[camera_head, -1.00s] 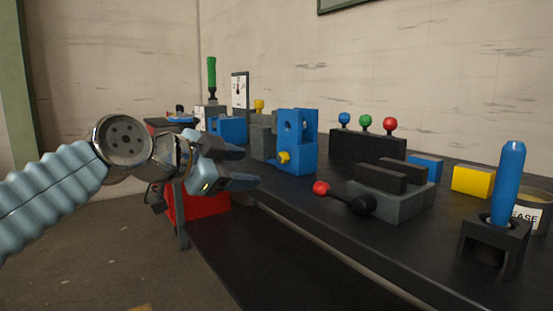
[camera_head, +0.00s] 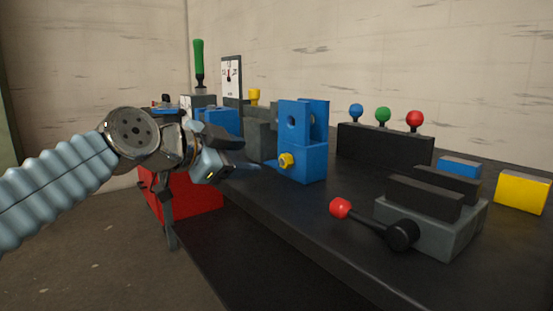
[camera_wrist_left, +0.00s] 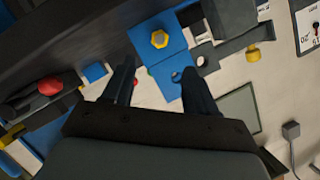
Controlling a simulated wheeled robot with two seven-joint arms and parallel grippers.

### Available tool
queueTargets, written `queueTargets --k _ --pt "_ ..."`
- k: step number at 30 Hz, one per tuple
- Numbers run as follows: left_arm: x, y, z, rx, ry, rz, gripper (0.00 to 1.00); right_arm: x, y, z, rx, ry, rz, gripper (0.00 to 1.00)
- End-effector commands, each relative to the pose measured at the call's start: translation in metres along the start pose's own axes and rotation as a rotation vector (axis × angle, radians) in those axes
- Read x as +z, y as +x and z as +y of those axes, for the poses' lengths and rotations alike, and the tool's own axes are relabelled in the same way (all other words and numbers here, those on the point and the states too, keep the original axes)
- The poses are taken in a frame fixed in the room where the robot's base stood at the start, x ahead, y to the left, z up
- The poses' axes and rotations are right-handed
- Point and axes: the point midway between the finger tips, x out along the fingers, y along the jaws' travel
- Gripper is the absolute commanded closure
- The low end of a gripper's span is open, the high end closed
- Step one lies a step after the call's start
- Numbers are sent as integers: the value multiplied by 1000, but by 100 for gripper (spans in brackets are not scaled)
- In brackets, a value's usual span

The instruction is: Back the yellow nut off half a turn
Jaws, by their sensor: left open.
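The yellow nut (camera_head: 286,160) sits low on the front face of the upright blue block (camera_head: 313,163), which has a round hole higher up. In the left wrist view the nut (camera_wrist_left: 159,39) shows as a hexagon, ahead of and between the finger directions. My left gripper (camera_head: 246,159) is open and empty, just left of the nut and apart from it. Its two dark fingers (camera_wrist_left: 160,68) stand spread in the wrist view. My right gripper is not in view.
A grey vise (camera_head: 440,236) with a red-knobbed handle stands right of the blue block. Behind it is a black block (camera_head: 385,148) with blue, green and red knobs. A yellow block (camera_head: 522,192) lies far right. A gauge (camera_head: 231,76) and green handle (camera_head: 199,58) stand behind left.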

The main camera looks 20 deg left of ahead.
Motion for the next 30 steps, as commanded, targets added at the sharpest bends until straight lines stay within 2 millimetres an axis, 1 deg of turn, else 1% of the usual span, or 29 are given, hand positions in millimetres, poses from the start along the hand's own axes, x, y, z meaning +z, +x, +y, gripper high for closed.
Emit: queueTargets --k 1,9,12,15,20,28,30 --pt "0 11 0 4 -1 -2 43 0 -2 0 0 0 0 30" --pt "-1 74 0 4 -1 -1 43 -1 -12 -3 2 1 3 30" --pt "0 92 0 4 -2 -1 43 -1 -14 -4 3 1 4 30" --pt "-1 105 0 2 -1 -1 43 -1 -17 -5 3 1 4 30" --pt "0 115 0 1 -2 0 43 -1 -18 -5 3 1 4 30" --pt "0 116 0 0 -1 0 43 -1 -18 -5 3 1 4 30" --pt "0 116 0 0 -1 0 53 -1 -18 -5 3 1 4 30"
